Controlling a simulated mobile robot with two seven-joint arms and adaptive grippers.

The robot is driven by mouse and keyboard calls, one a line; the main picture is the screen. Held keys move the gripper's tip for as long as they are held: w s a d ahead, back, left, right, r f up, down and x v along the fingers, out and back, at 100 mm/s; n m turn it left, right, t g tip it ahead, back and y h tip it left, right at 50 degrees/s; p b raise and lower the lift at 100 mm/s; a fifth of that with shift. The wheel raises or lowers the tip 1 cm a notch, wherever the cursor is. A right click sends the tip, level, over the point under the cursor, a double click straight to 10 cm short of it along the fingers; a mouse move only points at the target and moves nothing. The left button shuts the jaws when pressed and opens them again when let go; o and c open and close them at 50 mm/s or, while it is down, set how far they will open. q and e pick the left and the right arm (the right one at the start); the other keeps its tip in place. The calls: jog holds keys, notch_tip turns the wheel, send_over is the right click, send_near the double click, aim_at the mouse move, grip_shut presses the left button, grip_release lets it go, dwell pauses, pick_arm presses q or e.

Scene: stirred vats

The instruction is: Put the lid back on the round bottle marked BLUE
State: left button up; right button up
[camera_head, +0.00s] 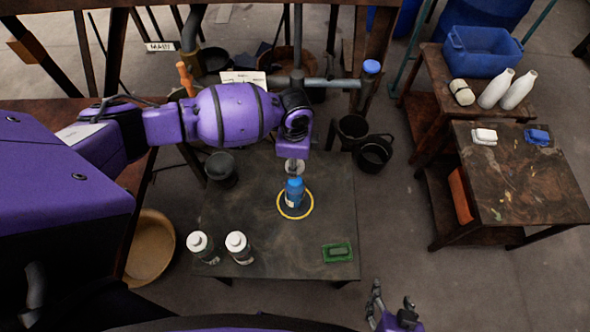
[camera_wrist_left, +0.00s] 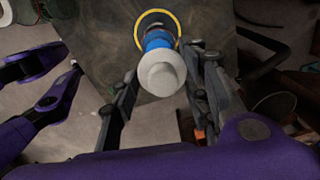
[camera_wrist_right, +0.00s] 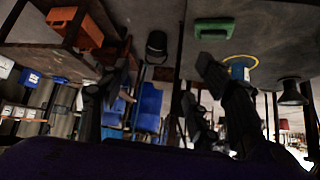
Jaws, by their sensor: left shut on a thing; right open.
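The blue round bottle (camera_head: 294,194) stands upright inside a yellow ring on the dark table; I cannot read its marking. It also shows in the left wrist view (camera_wrist_left: 158,40), partly hidden behind the pale lid (camera_wrist_left: 161,73). My left gripper (camera_head: 294,163) is shut on this lid, above the bottle. In the left wrist view the lid overlaps the bottle top; I cannot tell whether they touch. My right gripper (camera_head: 392,308) is open and empty, near the lower edge of the head view, apart from the table.
Two bottles with white tops, one left (camera_head: 200,246) and one right (camera_head: 238,246), stand at the table's front left. A green tray (camera_head: 337,252) lies at the front right. A dark round container (camera_head: 221,168) stands at the back left. A side table (camera_head: 520,190) is at the right.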

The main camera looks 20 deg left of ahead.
pick_arm(q)
jog(key=shift+s+d+f+m, duration=0.1)
jog(key=shift+d+f+m, duration=0.05)
jog(key=shift+m, duration=0.15)
jog(key=shift+d+f+b, duration=0.1)
jog(key=shift+f+b, duration=0.3)
jog(key=shift+f, duration=0.15)
jog(key=shift+s+f, duration=0.1)
jog(key=shift+f, duration=0.25)
notch_tip(320, 180, down, 2)
jog(key=shift+f+b, duration=0.25)
jog(key=shift+b, duration=0.75)
jog(key=shift+f, duration=0.8)
jog(key=shift+f+b, duration=0.1)
jog(key=shift+b, duration=0.2)
pick_arm(e)
jog(key=f, duration=0.1)
jog(key=d+f, duration=0.1)
jog(key=f, duration=0.1)
jog(key=shift+s+d, duration=0.1)
jog(key=shift+s, duration=0.1)
jog(key=shift+s+d+f, duration=0.1)
jog(key=shift+s, duration=0.1)
